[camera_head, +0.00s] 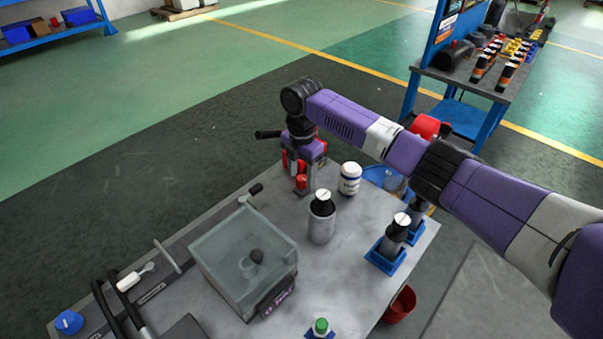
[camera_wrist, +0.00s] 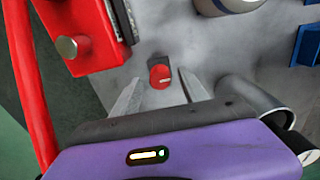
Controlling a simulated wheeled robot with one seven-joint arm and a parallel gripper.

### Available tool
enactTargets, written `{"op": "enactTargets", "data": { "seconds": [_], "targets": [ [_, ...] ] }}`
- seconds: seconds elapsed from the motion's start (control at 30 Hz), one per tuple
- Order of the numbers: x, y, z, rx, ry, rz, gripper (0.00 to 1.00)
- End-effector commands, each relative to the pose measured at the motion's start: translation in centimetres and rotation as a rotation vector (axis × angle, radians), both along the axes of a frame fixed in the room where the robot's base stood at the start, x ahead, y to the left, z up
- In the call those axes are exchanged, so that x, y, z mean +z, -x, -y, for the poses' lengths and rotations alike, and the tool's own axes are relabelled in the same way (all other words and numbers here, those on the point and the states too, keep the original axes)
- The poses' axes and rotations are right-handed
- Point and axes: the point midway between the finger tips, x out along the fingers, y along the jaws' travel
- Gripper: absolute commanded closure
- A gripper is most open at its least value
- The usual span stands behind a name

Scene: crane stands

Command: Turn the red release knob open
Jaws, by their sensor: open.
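The red release knob (camera_wrist: 160,76) shows in the wrist view as a small round red cap with a pale line across it, on a dark base on the grey top. The line lies roughly sideways in that view. My gripper (camera_wrist: 162,82) is open, with one pale finger on each side of the knob. I cannot tell whether the fingers touch it.
A red block with a metal pin (camera_wrist: 85,42) stands close left of the fingers; a metal cylinder (camera_wrist: 258,108) is close at right. A white jar (camera_head: 350,179), a dark-topped canister (camera_head: 322,219) and a clear box (camera_head: 243,258) stand on the table.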

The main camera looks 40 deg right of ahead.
Motion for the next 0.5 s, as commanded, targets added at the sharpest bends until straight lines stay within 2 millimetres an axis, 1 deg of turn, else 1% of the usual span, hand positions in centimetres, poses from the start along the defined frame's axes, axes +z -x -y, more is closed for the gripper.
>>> {"op": "enactTargets", "data": {
  "seconds": [0.27, 0.3, 0.37, 0.5],
  "targets": [
    [-0.31, 0.00, -0.03, 0.001, 0.000, 0.000, 0.48],
    [-0.31, -0.01, -0.02, 0.000, 0.000, 0.000, 0.50],
    [-0.30, -0.01, -0.02, 0.000, 0.000, 0.000, 0.62],
    [-0.29, 0.00, -0.02, 0.000, 0.000, 0.000, 0.89]
  ]
}}
